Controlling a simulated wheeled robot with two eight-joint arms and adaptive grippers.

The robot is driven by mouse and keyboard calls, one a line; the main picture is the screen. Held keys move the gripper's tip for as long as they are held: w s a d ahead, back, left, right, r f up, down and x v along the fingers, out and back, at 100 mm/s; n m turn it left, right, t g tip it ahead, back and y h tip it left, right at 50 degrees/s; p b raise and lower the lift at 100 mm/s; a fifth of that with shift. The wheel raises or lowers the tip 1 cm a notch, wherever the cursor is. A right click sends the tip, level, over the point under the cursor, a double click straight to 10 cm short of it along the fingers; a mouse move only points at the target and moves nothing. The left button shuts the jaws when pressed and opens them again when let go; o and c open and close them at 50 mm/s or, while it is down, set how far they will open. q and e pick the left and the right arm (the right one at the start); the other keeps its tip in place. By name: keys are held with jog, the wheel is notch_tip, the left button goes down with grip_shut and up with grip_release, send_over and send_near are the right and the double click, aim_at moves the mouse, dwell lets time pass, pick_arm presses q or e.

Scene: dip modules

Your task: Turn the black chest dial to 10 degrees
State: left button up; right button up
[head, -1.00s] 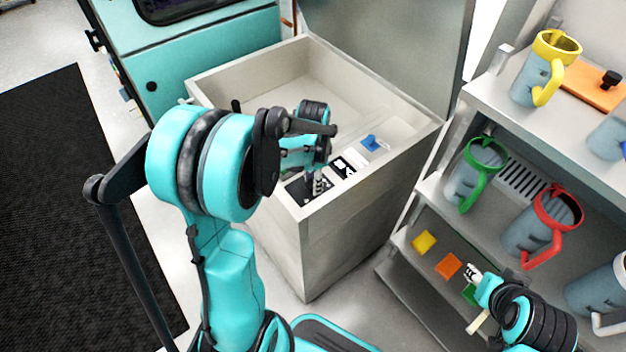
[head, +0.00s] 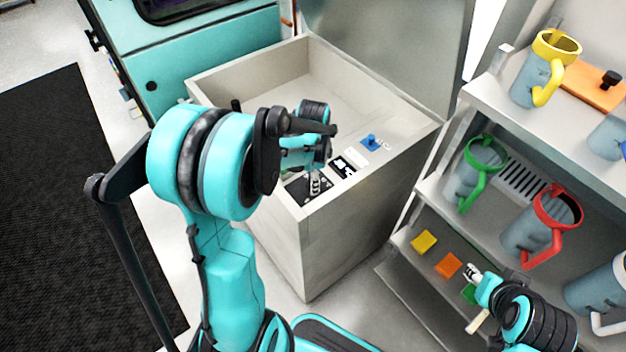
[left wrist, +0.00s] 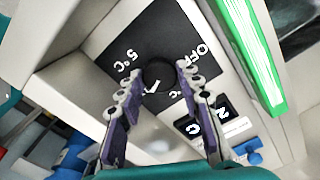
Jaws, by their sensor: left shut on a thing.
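The black chest dial (left wrist: 158,72) sits on a black panel with white markings "5°C" and "OFF" in the left wrist view. A white pointer mark on it faces the lower edge of that view. My left gripper (left wrist: 159,77) is shut on the dial, one finger on each side. In the head view my left gripper (head: 314,188) reaches down to the black panel (head: 294,188) on the chest's (head: 350,215) top edge and hides the dial. My right gripper (head: 474,298) is open and empty at the lower right, its fingers apart.
A blue switch (head: 371,142) and a small black-and-white label (head: 343,166) sit beside the panel. The chest lid (head: 385,50) stands raised behind. A shelf (head: 445,208) with several mugs and coloured squares stands to the right, near my right gripper.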

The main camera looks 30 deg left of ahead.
pick_arm(q)
jog(key=o, duration=1.2)
jog(key=shift+c, duration=0.2)
notch_tip(320, 180, up, 12)
jog(key=s+d+n+t, duration=0.7)
jog(key=s+d+n, duration=0.3)
jog(key=s, duration=0.1)
jog(key=shift+d, duration=0.35)
